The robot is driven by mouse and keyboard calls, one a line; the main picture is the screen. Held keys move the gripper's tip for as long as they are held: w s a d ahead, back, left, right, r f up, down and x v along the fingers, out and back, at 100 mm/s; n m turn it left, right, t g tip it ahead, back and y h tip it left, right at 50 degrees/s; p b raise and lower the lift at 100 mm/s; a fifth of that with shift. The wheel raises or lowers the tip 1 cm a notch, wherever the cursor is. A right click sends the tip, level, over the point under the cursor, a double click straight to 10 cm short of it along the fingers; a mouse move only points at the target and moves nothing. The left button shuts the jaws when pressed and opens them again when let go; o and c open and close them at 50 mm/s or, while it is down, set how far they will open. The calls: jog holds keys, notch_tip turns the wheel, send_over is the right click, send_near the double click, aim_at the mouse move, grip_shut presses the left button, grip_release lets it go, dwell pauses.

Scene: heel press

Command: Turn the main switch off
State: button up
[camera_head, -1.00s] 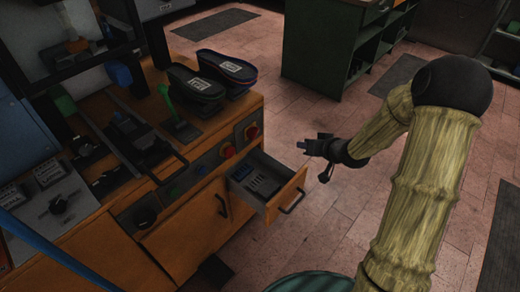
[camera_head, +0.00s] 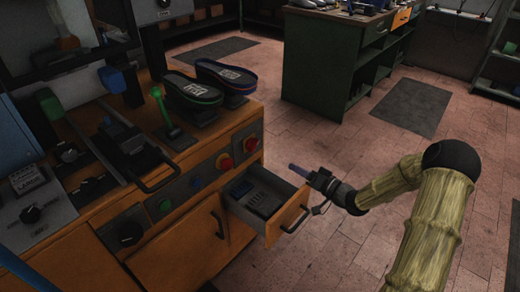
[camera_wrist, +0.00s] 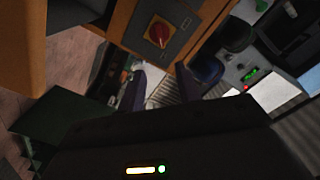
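A red rotary switch on a yellow plate (camera_wrist: 158,32), likely the main switch, shows in the wrist view on a dark panel at top centre. In the head view two red controls sit on the machine's front panel, the right one (camera_head: 251,145) and the left one (camera_head: 224,162); I cannot tell which matches. My gripper (camera_head: 304,171) is right of the machine, near the open drawer and apart from both controls. The wrist view shows its two fingers (camera_wrist: 160,88) spread with nothing held between them. The switch lies beyond the fingertips, and its exact setting is too small to read.
An open drawer (camera_head: 292,212) juts from the machine's front, close to my gripper. Two dark soles (camera_head: 209,84) stand on top beside a green-handled lever (camera_head: 166,112). A green cabinet (camera_head: 318,62) stands behind. The tiled floor to the right is mostly clear.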

aim_at(256, 146)
jog(key=b+x, duration=0.2)
jog(key=x, duration=1.5)
grip_shut()
